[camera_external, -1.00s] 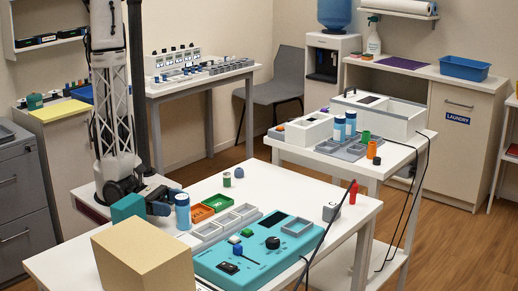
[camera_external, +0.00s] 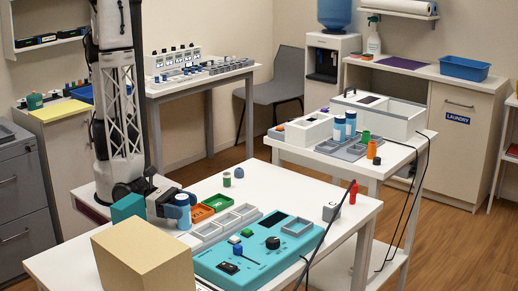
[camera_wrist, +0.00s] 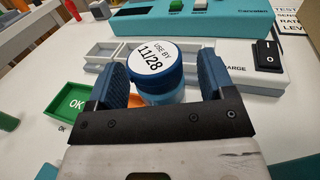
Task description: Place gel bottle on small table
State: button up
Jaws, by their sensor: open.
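A small bottle with a blue cap and a white "USE BY 11/28" label (camera_wrist: 155,60) stands upright between my gripper's fingers (camera_wrist: 163,78) in the wrist view. My gripper is open, with one blue finger on each side of the bottle. The bottle's lower part is partly hidden by my gripper. In the external view this blue bottle (camera_external: 183,212) stands on the front white table (camera_external: 300,200), with my gripper (camera_external: 174,207) right at it. Two similar blue-and-white bottles (camera_external: 345,126) stand on a smaller white table (camera_external: 405,150) behind to the right.
A tan box (camera_external: 145,262) and a teal block (camera_external: 127,207) are close to my gripper. Green and orange trays (camera_external: 210,206), grey trays (camera_external: 225,222) and a teal control panel (camera_external: 258,250) lie to the right. The front table's right part has free room.

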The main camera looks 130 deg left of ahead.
jog(key=c, duration=1.1)
jog(key=shift+r, duration=0.1)
jog(key=shift+c, duration=0.2)
jog(key=shift+r, duration=4.9)
jog(key=shift+w, duration=0.1)
